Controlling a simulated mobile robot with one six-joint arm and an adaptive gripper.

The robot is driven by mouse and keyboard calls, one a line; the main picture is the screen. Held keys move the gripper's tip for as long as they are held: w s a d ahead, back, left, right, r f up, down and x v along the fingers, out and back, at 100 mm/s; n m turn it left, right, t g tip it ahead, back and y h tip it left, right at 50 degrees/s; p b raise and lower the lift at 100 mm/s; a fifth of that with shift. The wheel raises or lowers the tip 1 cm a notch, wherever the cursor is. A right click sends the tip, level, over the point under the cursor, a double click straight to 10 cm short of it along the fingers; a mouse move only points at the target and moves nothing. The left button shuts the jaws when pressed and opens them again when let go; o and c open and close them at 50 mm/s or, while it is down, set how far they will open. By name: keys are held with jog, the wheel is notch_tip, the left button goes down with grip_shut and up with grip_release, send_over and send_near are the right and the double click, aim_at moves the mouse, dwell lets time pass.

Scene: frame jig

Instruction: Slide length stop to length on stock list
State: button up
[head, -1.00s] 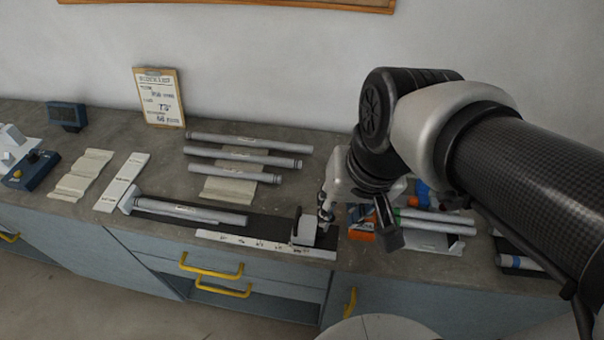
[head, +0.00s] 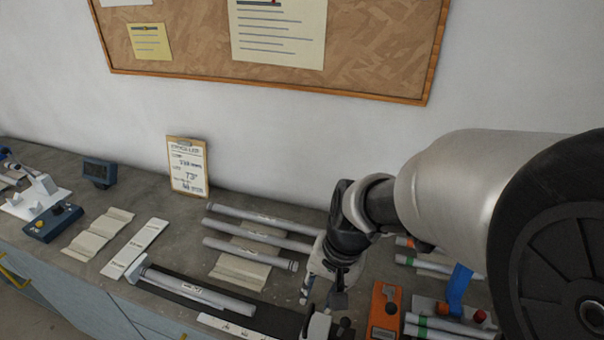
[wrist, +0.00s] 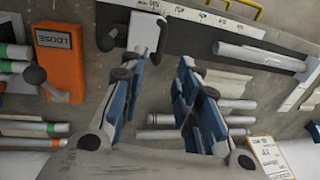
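The length stop (head: 318,326) is a light grey block on the black rail, cut by the bottom edge in the head view. In the wrist view the stop (wrist: 143,33) has a dark knob beside it. My gripper (head: 322,295) is just behind and above the stop in the head view. In the wrist view my gripper (wrist: 167,65) is open, with nothing between its blue-padded fingers; the left fingertip appears close to the stop, contact unclear. A white scale strip (wrist: 215,17) runs along the rail (wrist: 190,40). The stock list (head: 188,167) is a clipboard against the wall, its writing too small to read surely.
A grey tube (head: 195,290) lies on the rail, left of the stop. Several tubes (head: 262,233) lie on a cloth behind it. An orange block marked LOOSE (wrist: 60,60) and more tubes lie across the stop from the rail tube. A corkboard (head: 380,50) hangs above.

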aim_at(309, 312)
jog(key=f, duration=0.2)
jog(key=a+f+b, duration=0.1)
jog(key=f, duration=0.2)
jog(key=f+b, duration=0.1)
jog(key=f, duration=0.1)
jog(key=shift+w+a+f, duration=0.2)
jog(key=shift+w+f, duration=0.05)
jog(key=shift+f, duration=0.05)
jog(key=shift+c, duration=0.2)
grip_shut()
